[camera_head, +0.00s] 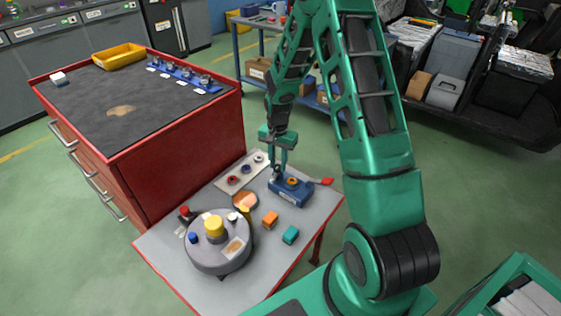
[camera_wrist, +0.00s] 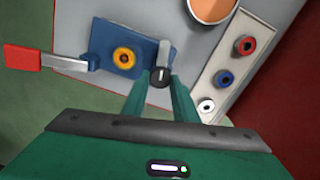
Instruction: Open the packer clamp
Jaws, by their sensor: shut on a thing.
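The packer clamp looks to be the blue block (camera_head: 291,190) on the grey table, with an orange ring on its top. In the wrist view the blue block (camera_wrist: 108,40) has the orange ring (camera_wrist: 124,58), a dark knob with a grey lever (camera_wrist: 160,78) at one corner, and a red-handled metal bar (camera_wrist: 45,60) at its other side. My gripper (camera_head: 279,172) points down at the block's left end. In the wrist view my gripper (camera_wrist: 160,92) is shut on the dark knob, with one finger on each side. The fingers partly hide the knob.
A pale plate (camera_head: 241,174) with several rings lies beside the block. A round grey fixture (camera_head: 219,242) with coloured knobs stands at the table's front left. An orange block (camera_head: 270,220) and a teal block (camera_head: 291,235) lie nearby. A red cabinet (camera_head: 190,125) stands behind left.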

